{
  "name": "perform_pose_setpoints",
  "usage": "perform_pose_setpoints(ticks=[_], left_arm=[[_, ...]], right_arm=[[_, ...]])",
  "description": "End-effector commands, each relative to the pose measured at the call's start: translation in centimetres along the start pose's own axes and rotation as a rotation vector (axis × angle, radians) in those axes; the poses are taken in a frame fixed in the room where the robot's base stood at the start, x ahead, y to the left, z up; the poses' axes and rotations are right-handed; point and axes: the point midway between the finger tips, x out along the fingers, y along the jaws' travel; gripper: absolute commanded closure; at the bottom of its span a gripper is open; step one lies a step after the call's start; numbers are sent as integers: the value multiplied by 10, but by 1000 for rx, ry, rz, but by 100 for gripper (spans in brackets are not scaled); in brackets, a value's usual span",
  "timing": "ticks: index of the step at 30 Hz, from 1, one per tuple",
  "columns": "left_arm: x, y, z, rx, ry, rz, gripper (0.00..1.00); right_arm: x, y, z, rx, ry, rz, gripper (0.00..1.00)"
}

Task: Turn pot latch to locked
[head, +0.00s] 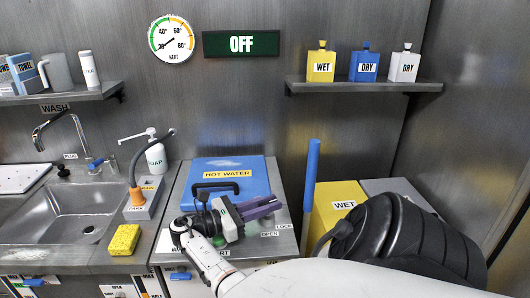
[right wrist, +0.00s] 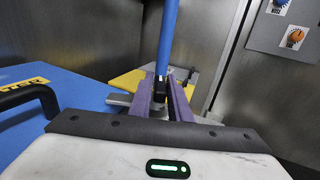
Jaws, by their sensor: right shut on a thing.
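The blue pot lid (head: 228,178), labelled HOT WATER with a black handle, lies on the counter in the head view. Its edge and handle also show in the right wrist view (right wrist: 75,95). The OPEN label (head: 269,234) and LOCK label (head: 284,226) are on the counter in front of it. My right gripper (head: 268,206), with purple fingers, is at the lid's front right corner, above the labels. In the right wrist view its fingers (right wrist: 161,98) are shut on a small dark piece, apparently the latch. The latch is mostly hidden, so its exact angle is unclear. My left gripper is not in view.
A blue pole (head: 312,170) stands upright by the yellow WET bin (head: 335,205), just right of the pot. A sink (head: 70,212), yellow sponge (head: 124,240) and soap bottle (head: 156,158) are to the left. A shelf (head: 365,87) with bottles hangs above.

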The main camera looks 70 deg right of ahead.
Motion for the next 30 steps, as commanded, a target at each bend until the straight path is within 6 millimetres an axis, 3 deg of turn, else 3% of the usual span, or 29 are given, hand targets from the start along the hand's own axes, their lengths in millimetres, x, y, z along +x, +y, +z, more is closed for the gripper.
perform_pose_setpoints(ticks=[3, 4, 6, 17, 30], left_arm=[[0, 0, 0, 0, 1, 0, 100], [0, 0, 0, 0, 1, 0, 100], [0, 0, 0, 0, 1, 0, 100], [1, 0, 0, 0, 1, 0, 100], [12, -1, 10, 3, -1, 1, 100]], right_arm=[[0, -1, -1, -2, -1, -3, 100], [0, -1, -1, -2, -1, -3, 80], [0, -1, 0, -2, -1, -2, 69], [-5, 0, -1, -1, 0, 1, 69], [-82, 0, -2, -2, 0, 1, 69]])
